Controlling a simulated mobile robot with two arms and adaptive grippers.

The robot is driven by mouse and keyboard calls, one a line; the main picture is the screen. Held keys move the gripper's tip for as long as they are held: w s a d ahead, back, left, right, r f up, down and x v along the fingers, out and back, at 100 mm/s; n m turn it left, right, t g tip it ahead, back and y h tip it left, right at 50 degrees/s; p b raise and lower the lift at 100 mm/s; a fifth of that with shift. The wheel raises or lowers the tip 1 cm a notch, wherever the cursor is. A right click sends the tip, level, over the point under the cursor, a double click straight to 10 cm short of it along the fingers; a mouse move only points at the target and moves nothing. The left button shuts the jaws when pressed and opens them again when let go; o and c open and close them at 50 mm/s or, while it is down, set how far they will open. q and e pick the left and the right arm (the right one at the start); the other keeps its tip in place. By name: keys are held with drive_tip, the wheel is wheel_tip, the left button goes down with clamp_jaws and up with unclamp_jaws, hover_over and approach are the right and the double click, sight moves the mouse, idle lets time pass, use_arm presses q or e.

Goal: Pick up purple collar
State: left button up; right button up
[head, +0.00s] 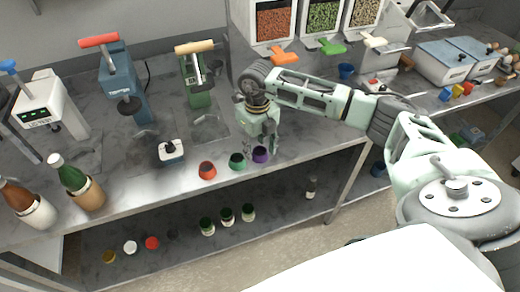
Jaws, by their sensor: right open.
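The purple collar (260,155) is a small cup-like ring on the grey counter, near its front edge. It is the rightmost of three collars in a row. A green collar (237,161) and a red collar (207,170) stand to its left. My right gripper (269,147) points down just above and behind the purple collar, its fingers open and empty. One finger appears close to the collar's right side; whether it touches cannot be told. My left gripper is out of view.
A green press (196,80), a blue press (121,80) and a white device (50,105) stand behind. Two bottles (75,180) stand at the left. Dispensers with scoops (285,57) are at the back. A shelf below (180,230) holds jars and lids.

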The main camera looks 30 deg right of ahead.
drive_tip(key=shift+f, duration=0.6)
drive_tip(key=c, duration=0.6)
drive_tip(key=shift+r, duration=0.1)
